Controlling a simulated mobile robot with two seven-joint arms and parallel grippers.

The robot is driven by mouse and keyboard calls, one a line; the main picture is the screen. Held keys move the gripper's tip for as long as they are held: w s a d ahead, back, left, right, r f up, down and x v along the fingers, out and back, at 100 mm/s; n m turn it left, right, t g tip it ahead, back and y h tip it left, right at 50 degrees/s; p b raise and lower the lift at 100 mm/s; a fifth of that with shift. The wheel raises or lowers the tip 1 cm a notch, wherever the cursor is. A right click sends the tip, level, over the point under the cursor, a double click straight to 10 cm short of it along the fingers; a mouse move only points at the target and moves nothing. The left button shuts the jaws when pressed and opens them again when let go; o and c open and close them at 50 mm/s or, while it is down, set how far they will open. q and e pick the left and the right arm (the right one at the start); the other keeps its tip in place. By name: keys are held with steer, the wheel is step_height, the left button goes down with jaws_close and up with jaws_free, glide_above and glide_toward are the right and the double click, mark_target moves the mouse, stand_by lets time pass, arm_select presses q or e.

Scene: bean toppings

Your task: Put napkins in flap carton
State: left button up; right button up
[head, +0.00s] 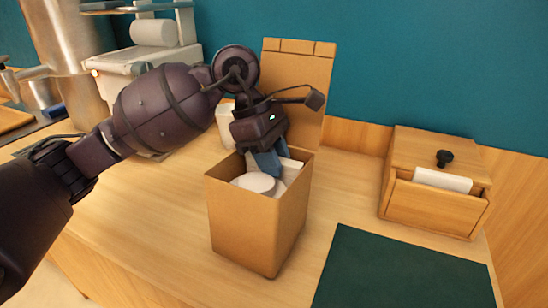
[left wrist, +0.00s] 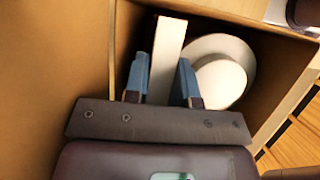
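The flap carton (head: 236,218) is a tall brown box on the counter with its flap (head: 305,85) raised at the back. My left gripper (head: 267,163) reaches down into its open top. In the left wrist view its blue fingers (left wrist: 161,85) lie on both sides of a white napkin stack (left wrist: 168,45) standing on edge inside the carton, and look closed on it. A round white lidded item (head: 254,183) sits beside the stack in the carton; it also shows in the left wrist view (left wrist: 220,80). The carton's bottom is hidden. My right gripper is out of view.
A wooden box (head: 432,206) with a black knob and white napkins (head: 442,180) in its front slot stands at the right. A dark green mat (head: 400,275) lies at the front right. A white cup (head: 226,125) and a machine (head: 150,60) stand behind.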

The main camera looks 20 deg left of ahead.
arm_select(q)
steer(key=o, duration=0.3)
steer(key=shift+f, duration=0.6)
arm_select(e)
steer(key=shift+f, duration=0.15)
arm_select(q)
steer(key=shift+o, duration=0.2)
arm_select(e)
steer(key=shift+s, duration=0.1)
arm_select(q)
steer(key=shift+w+r+p, duration=0.1)
steer(key=shift+r+p, duration=0.7)
steer(key=shift+r, duration=1.45)
steer(key=shift+r+p, duration=1.45)
steer(key=shift+r, duration=2.7)
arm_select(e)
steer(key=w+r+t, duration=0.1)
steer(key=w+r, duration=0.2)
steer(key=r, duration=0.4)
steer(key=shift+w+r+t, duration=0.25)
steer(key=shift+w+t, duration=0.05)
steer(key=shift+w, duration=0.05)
arm_select(q)
steer(key=shift+f, duration=0.1)
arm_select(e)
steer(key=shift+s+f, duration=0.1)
